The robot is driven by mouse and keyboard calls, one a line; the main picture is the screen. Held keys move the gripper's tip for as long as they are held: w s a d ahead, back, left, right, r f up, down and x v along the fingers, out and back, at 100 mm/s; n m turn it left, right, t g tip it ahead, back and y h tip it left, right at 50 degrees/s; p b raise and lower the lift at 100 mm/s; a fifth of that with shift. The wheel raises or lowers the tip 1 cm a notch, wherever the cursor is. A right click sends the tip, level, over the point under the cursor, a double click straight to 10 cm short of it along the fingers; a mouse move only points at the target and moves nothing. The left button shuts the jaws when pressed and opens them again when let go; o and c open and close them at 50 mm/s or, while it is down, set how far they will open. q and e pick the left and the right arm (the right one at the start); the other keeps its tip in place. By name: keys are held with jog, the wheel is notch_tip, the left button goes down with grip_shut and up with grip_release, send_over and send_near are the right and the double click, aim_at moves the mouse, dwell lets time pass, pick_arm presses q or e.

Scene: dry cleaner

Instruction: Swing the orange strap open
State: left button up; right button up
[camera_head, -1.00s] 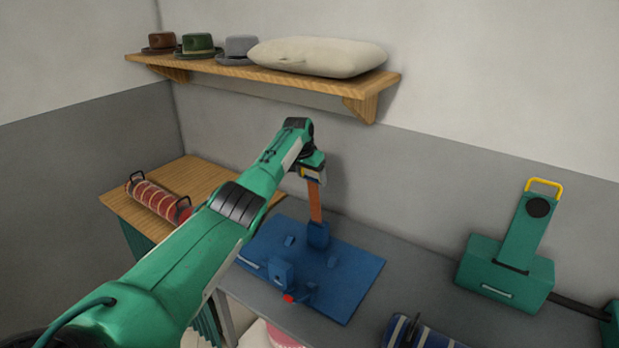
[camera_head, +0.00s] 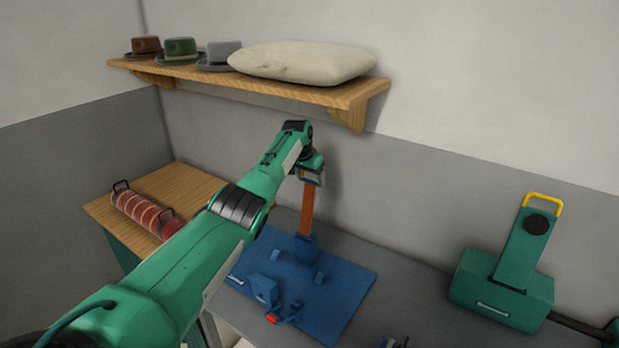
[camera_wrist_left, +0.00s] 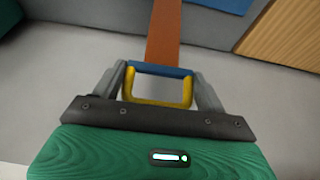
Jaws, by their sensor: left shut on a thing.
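The orange strap (camera_head: 307,212) stands up nearly vertical from a blue block (camera_head: 305,247) on the blue board (camera_head: 345,290). My left gripper (camera_head: 311,178) is at the strap's upper end, high above the board. In the left wrist view, the strap (camera_wrist_left: 163,35) runs away from the gripper (camera_wrist_left: 159,72). A yellow handle with a blue bar (camera_wrist_left: 160,70) sits at its near end, between the two grey fingers, which are shut on it. A blue bracket (camera_head: 264,288) and a red-tipped part (camera_head: 272,318) are at the board's front. My right gripper is not in view.
A wooden shelf (camera_head: 345,97) with hats and a cushion (camera_head: 300,62) hangs above the gripper. A red roll (camera_head: 145,212) lies on the wooden table at left. A green box with a yellow-handled upright (camera_head: 500,290) stands at right. Grey counter lies between.

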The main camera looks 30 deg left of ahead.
pick_arm(q)
jog(key=shift+w+d+r, duration=0.1)
jog(key=shift+d+r, duration=0.05)
jog(key=o, duration=1.1)
jog(key=shift+d, duration=0.1)
jog(key=shift+s+a+r, duration=0.2)
jog(key=shift+s+r, duration=0.1)
jog(key=shift+r, duration=0.3)
jog(key=shift+s+r+b, duration=0.55)
jog(key=shift+s+b, duration=0.4)
jog(key=shift+s, duration=1.25)
jog(key=shift+s+r+b, duration=0.6)
jog(key=shift+s+b, duration=0.4)
jog(key=shift+s, duration=1.25)
jog(key=shift+s+r+b, duration=0.55)
jog(key=shift+s+b, duration=0.4)
jog(key=shift+s, duration=1.25)
